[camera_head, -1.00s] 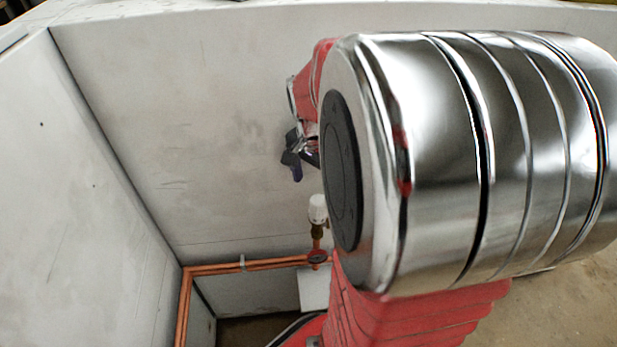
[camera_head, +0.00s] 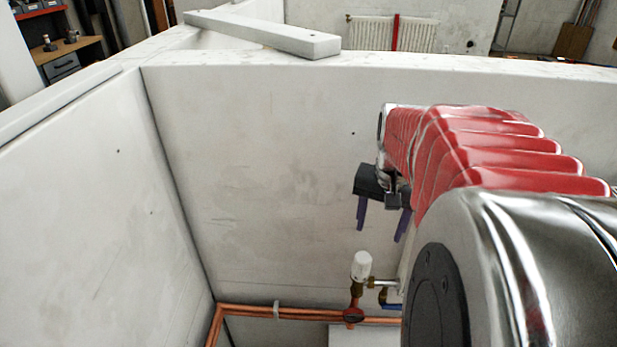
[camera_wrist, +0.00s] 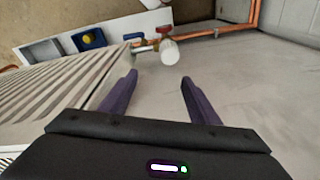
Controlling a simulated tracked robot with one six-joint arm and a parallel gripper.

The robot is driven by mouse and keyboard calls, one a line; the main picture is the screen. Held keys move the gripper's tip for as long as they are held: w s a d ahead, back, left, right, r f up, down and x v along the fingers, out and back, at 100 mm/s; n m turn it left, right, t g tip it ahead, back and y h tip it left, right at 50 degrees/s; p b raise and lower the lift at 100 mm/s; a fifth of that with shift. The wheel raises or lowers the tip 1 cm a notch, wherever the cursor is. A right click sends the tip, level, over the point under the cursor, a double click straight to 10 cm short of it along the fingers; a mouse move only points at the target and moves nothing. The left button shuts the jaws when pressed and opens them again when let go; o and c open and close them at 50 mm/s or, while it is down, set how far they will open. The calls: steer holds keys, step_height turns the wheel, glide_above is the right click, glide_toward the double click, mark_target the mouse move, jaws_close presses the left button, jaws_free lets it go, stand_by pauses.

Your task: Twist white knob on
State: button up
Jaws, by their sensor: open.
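The white knob (camera_head: 362,265) sits upright on a brass valve on the copper pipe, low by the back wall. It also shows in the wrist view (camera_wrist: 169,50), beyond and between my fingertips, apart from them. My gripper (camera_head: 382,232) is open and empty, its purple fingers pointing down above the knob in the head view. In the wrist view my gripper (camera_wrist: 158,78) shows both fingers spread with nothing between them.
Copper pipes (camera_head: 240,311) run along the wall base. A white ribbed radiator (camera_wrist: 70,85) stands close to my left finger in the wrist view. A blue-handled part (camera_wrist: 93,38) is near it. Walls close in at left and back; a white beam (camera_head: 262,33) lies on top.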

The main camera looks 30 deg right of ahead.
mark_target(364, 257)
steer(key=shift+s+a+r+n+y, duration=0.15)
steer(key=shift+a+r+n, duration=0.15)
steer(key=shift+n, duration=1.45)
steer(key=shift+w+a+r+n+y, duration=0.1)
steer(key=shift+a+r+n+y, duration=0.2)
steer(key=shift+n, duration=1.5)
steer(key=shift+s+a+r+n+y, duration=0.1)
steer(key=shift+a+r+n, duration=0.25)
steer(key=shift+n, duration=1.4)
steer(key=shift+f, duration=0.15)
steer(key=f, duration=0.4)
steer(key=w+f, duration=0.1)
steer(key=f, duration=0.8)
steer(key=shift+w+f, duration=0.25)
steer(key=shift+w, duration=0.1)
steer(key=shift+c, duration=0.3)
steer(key=c, duration=1.1)
steer(key=shift+c, duration=0.2)
steer(key=shift+f, duration=0.15)
